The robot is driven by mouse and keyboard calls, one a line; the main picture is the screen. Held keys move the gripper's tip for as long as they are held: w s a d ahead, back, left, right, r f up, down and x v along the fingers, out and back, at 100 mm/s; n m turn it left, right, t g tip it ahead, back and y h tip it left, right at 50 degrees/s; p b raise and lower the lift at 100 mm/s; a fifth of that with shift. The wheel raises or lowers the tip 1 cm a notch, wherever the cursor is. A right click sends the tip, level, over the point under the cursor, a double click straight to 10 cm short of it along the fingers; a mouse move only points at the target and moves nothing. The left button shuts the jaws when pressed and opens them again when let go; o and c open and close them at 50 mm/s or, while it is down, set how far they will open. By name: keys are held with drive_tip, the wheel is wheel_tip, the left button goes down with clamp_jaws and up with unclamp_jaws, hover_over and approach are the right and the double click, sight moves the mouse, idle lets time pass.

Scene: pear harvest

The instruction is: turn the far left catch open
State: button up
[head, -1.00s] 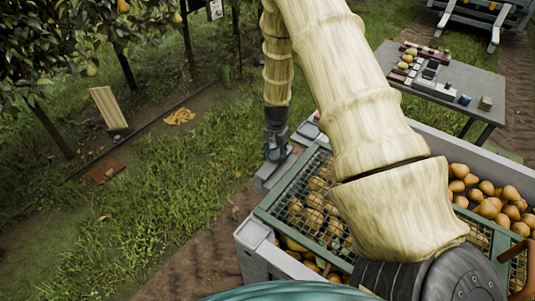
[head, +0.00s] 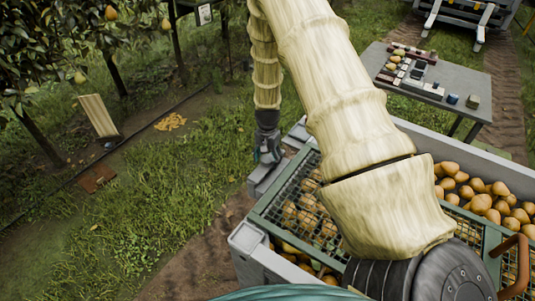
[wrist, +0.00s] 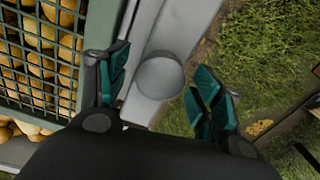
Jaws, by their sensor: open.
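My gripper (head: 267,156) is at the far left corner of the grey crate (head: 262,262). In the wrist view its two teal-padded fingers are spread apart, with the gripper (wrist: 160,72) empty. A round grey disc (wrist: 160,77), apparently part of the far left catch, shows between the fingers beside the crate's pale rim. The fingers appear clear of its sides; I cannot tell their height relative to it. The green-framed mesh lid (head: 266,205) lies over the pears, and its frame (wrist: 98,22) runs left of the fingers. In the head view the gripper hides the catch.
A grey table (head: 476,62) with pears and small items stands beyond the crate. A wooden board (head: 98,115) leans near the trees at left. Grass left of the crate is open. A brown handle (head: 516,262) shows at the lid's near right.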

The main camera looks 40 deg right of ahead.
sight(267, 158)
wheel_tip(267, 158, up, 12)
idle(0.7)
idle(0.4)
